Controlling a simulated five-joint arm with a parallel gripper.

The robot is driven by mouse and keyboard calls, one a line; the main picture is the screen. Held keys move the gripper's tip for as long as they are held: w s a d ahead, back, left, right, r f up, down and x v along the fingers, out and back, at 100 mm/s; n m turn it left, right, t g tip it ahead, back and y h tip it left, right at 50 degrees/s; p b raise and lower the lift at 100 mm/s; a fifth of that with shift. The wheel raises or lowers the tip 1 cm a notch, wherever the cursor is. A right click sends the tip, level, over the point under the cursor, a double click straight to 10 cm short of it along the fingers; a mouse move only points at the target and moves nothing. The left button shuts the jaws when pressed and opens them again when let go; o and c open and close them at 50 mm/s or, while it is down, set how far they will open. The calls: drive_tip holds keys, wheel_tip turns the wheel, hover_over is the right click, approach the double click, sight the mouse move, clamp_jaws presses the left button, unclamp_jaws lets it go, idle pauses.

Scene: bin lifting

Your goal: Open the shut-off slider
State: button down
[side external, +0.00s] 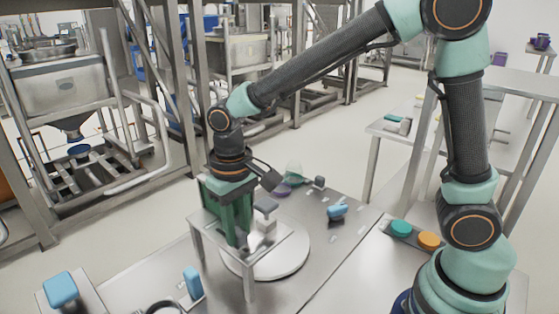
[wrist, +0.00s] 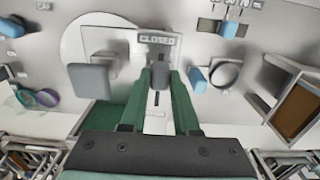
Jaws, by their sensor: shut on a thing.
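The shut-off slider shows in the wrist view as a dark knob (wrist: 160,75) on a pale upright track, just below a plate marked CLOSED (wrist: 157,39). My gripper (wrist: 163,76) has its two green fingers on either side of the knob and is shut on it. In the side view my gripper (side external: 237,232) points down at the small metal stand (side external: 278,243), and its green fingers hide the slider there.
A grey square pad (wrist: 90,80) stands left of the fingers. A white round disc (side external: 288,262) lies under the stand. Blue handles (side external: 338,211) (side external: 193,281) and teal and orange buttons (side external: 401,228) (side external: 429,240) sit around it. An open brown box (wrist: 297,110) is at the wrist view's right.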

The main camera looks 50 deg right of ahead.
idle(0.3)
drive_tip(key=shift+w+r, duration=0.1)
drive_tip(key=shift+w, duration=1.35)
drive_tip(key=c, duration=0.6)
unclamp_jaws()
drive_tip(key=shift+c, duration=0.2)
drive_tip(key=shift+s, duration=0.1)
wheel_tip(320, 180, up, 12)
